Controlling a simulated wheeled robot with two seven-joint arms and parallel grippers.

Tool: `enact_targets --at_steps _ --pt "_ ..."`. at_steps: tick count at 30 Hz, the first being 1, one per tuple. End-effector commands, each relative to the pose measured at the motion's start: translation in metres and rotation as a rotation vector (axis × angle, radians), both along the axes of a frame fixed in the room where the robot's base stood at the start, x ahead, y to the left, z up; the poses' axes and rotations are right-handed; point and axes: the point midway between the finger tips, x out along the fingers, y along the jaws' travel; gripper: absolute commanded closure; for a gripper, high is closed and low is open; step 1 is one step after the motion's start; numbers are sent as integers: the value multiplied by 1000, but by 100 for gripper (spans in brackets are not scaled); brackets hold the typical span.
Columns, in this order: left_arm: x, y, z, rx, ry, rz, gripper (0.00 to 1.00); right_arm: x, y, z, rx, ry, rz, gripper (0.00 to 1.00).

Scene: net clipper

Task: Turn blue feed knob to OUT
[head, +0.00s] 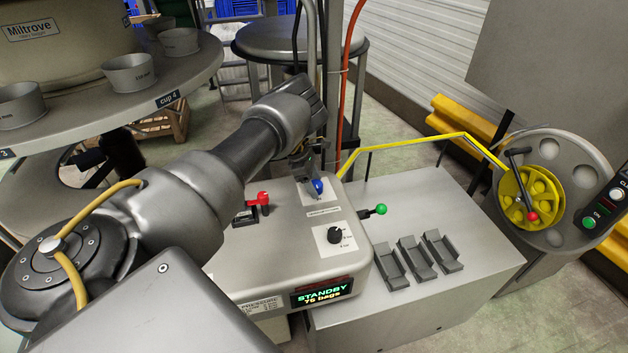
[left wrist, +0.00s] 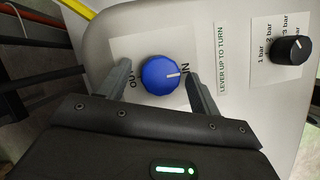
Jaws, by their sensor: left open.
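The blue feed knob (head: 318,187) is on the grey machine's top panel, just below my left gripper (head: 310,170) in the head view. In the left wrist view the knob (left wrist: 160,76) has a white mark pointing right, toward the IN label (left wrist: 186,70). The OUT label (left wrist: 131,88) is on its left, partly hidden by a finger. My left gripper (left wrist: 159,70) is open, with one finger on each side of the knob and visible gaps between. My right gripper is not in view.
A "LEVER UP TO TURN" label (left wrist: 221,58) lies beside the knob. A red-handled lever (head: 263,199), a black pressure knob (head: 335,235) and a green-ball lever (head: 380,209) are nearby. The display (head: 322,292) reads STANDBY, 76 bags. A yellow rail (head: 400,142) runs behind.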

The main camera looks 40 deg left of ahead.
Motion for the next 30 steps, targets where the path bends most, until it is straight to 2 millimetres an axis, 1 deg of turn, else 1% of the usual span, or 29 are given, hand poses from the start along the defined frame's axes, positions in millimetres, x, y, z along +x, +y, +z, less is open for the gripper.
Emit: enact_targets --at_steps 7,17,25,30 --pt "0 0 -1 1 -1 0 36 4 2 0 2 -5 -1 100" --pt "0 0 0 0 0 0 80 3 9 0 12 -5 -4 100" --pt "0 -1 -1 1 1 27 81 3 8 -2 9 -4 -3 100" --pt "-1 -1 -2 2 1 106 81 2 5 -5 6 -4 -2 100"
